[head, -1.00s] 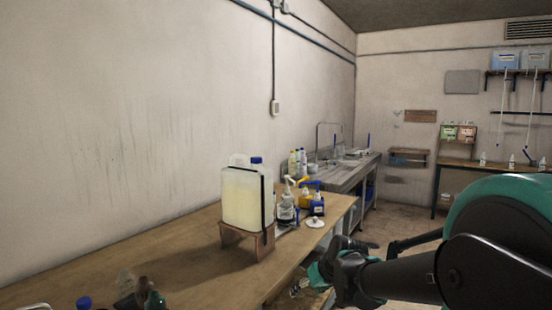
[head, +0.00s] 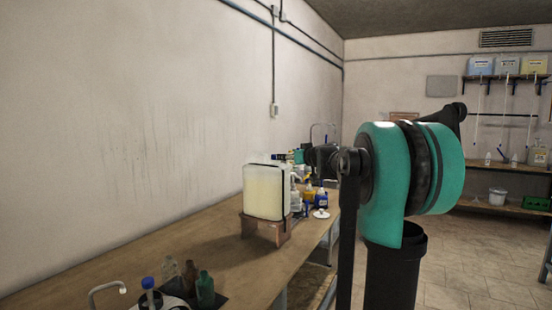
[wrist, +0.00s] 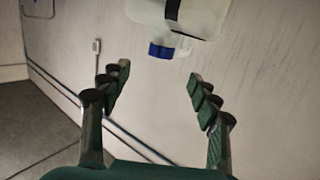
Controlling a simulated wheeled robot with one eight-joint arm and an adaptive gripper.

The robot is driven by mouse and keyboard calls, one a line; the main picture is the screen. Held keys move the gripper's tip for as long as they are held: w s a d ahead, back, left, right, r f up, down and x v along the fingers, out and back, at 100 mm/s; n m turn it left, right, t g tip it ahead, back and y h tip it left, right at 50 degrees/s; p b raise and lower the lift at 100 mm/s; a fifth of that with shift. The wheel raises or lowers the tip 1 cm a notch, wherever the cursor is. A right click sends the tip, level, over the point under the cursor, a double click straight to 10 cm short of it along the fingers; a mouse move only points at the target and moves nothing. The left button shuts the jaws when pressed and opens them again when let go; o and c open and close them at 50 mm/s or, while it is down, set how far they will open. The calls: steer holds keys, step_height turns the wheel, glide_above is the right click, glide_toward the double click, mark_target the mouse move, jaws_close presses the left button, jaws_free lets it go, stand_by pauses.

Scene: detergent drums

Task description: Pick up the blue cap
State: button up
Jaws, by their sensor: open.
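The blue cap (wrist: 160,51) shows in the wrist view on the neck of a pale translucent drum (wrist: 186,18), which appears upside down there. My gripper (wrist: 158,72) is open and empty, its green fingers spread to either side of the cap's line. The cap lies a little beyond the fingertips, and nothing touches it. In the head view the drum (head: 264,190) stands upright with pale yellow liquid. My gripper (head: 281,157) is a small dark shape just above its right top, where the cap is hidden or cannot be made out.
The drum rests on a wooden stand (head: 278,231) on a long wooden bench (head: 190,247). Several bottles, one a blue spray bottle (head: 321,199), stand behind it. A blue-topped bottle (head: 148,284) and a green bottle (head: 205,289) are at the near end. The wall is close on the left.

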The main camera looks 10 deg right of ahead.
steer(key=x, duration=1.1)
steer(key=shift+r, duration=0.15)
steer(key=c, duration=0.8)
